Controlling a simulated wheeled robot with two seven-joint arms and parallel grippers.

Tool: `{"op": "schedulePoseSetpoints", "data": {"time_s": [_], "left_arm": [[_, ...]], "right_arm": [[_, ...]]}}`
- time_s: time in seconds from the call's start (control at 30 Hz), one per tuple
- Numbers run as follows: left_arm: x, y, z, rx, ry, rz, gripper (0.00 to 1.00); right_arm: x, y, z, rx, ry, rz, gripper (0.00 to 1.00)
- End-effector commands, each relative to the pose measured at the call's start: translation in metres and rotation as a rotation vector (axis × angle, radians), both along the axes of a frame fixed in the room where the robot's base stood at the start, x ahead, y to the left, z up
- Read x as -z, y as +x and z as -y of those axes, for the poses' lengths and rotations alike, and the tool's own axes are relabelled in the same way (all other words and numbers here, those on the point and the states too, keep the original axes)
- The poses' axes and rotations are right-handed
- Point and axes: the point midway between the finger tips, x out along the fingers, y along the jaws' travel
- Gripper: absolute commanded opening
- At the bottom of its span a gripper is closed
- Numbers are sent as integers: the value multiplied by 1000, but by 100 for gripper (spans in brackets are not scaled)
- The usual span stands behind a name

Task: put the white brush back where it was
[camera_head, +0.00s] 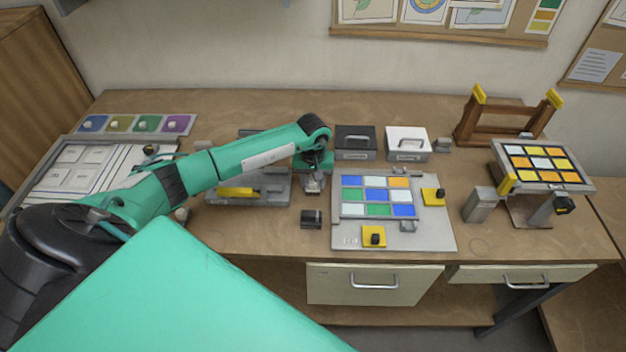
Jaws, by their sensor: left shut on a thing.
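My left gripper (313,185) points down over the middle of the table, just left of the board with coloured tiles. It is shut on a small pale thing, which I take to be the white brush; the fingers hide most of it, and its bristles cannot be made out. No other white brush shows. A small dark block (311,219) sits on the table just in front of the gripper. A grey tray (277,188) with a yellow-handled tool (238,193) lies to the left, partly under my left arm. My right gripper is not in view.
A tile board (433,228) with yellow blocks lies right of the gripper. A black box (355,142) and a white box (406,143) stand behind it. At the right are a wooden rack (497,116) and a raised tile panel (541,164). A paint strip (134,124) lies back left.

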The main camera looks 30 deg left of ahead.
Motion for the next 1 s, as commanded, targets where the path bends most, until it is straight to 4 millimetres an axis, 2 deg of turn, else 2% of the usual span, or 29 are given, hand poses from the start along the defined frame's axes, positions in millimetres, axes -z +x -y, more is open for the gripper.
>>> {"op": "schedulePoseSetpoints", "data": {"time_s": [0.13,0.17,0.23,0.27,0.67,0.7,0.77,1.0], "left_arm": [[4,0,0,0,0,0,13],[3,0,0,0,0,0,43],[2,0,0,0,0,0,57],[2,0,0,0,0,0,59],[-3,0,0,-1,0,0,59],[-6,1,-1,0,0,4,59],[-16,1,-1,0,2,5,59],[-69,1,-1,0,1,6,59]], "right_arm": [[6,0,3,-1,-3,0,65],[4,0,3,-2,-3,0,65],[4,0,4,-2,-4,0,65],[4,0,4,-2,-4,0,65],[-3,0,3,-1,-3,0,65],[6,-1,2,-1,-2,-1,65],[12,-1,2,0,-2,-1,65],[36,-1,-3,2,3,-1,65]]}}
